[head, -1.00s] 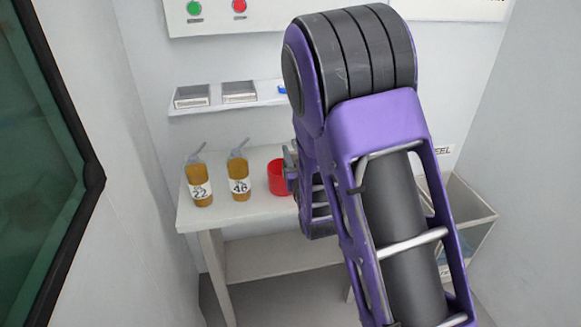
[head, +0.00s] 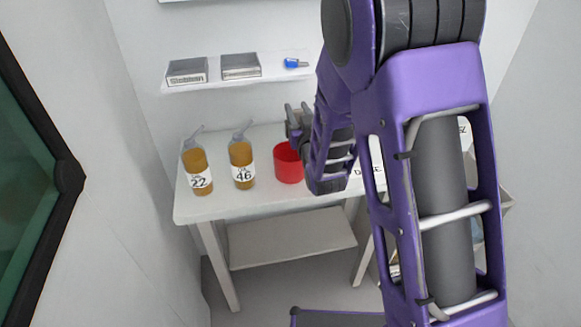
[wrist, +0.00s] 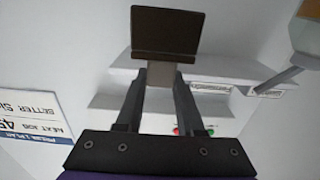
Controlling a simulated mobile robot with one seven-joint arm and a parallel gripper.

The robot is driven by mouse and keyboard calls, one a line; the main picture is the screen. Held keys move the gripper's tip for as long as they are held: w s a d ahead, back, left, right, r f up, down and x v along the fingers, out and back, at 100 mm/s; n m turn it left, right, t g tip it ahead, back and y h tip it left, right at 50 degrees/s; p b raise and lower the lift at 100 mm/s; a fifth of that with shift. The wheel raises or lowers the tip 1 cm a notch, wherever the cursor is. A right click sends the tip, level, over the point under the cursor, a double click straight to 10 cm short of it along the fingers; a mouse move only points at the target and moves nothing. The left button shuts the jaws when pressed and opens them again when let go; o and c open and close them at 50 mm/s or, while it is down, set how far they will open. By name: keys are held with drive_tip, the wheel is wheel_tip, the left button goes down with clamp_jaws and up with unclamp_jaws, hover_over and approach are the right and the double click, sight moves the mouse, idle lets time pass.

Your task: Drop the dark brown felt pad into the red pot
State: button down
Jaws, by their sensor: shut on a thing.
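The red pot (head: 288,165) stands on the white table, right of the two bottles. My gripper (head: 298,118) is just above the pot in the head view; whether it is directly over the opening I cannot tell. In the wrist view my gripper (wrist: 160,78) is shut on the dark brown felt pad (wrist: 168,28), a flat dark piece held at the fingertips. The pad is too small to make out in the head view. The pot does not show in the wrist view.
Two amber bottles marked 22 (head: 199,176) and 46 (head: 242,167) stand left of the pot on the table (head: 220,207). A wall shelf (head: 215,84) above carries two grey boxes and a blue item. A dark-framed panel (head: 67,178) is at left.

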drive_tip(key=shift+f, duration=1)
drive_tip(key=shift+c, duration=2.2)
unclamp_jaws()
drive_tip(key=shift+b, duration=0.3)
